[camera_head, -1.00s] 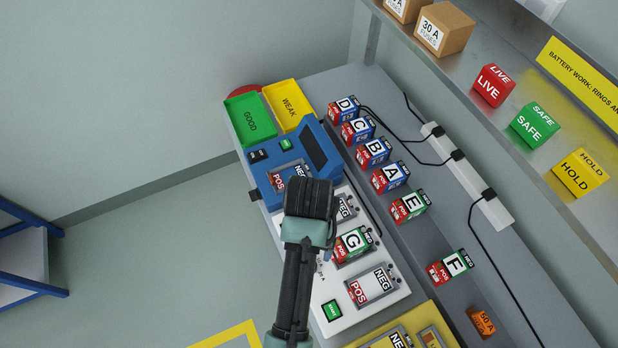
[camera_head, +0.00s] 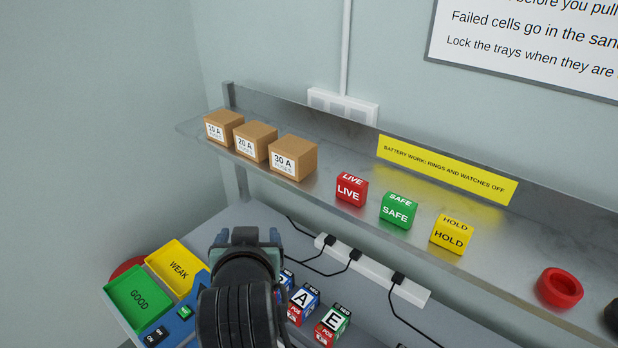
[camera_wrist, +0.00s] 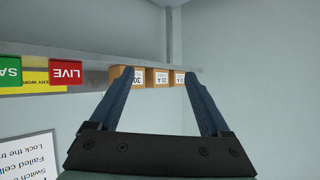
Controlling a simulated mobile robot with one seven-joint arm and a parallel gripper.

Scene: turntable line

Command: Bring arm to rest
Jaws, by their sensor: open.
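My gripper (camera_head: 247,238) is raised in front of the bench in the head view, with my arm below it. In the wrist view my gripper (camera_wrist: 160,90) is open, its two blue fingers spread with nothing between them close up. Beyond the fingers the wrist view shows the shelf with fuse boxes, upside down. My gripper touches nothing that I can see. My arm hides part of the bench and some of the battery blocks behind it.
The metal shelf (camera_head: 330,205) holds fuse boxes (camera_head: 293,158), a red LIVE block (camera_head: 351,189), a green SAFE block (camera_head: 397,210), a yellow HOLD block (camera_head: 451,233) and a red ring (camera_head: 559,287). Green GOOD (camera_head: 139,298) and yellow WEAK (camera_head: 178,268) trays sit lower left. Battery E (camera_head: 332,325) shows.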

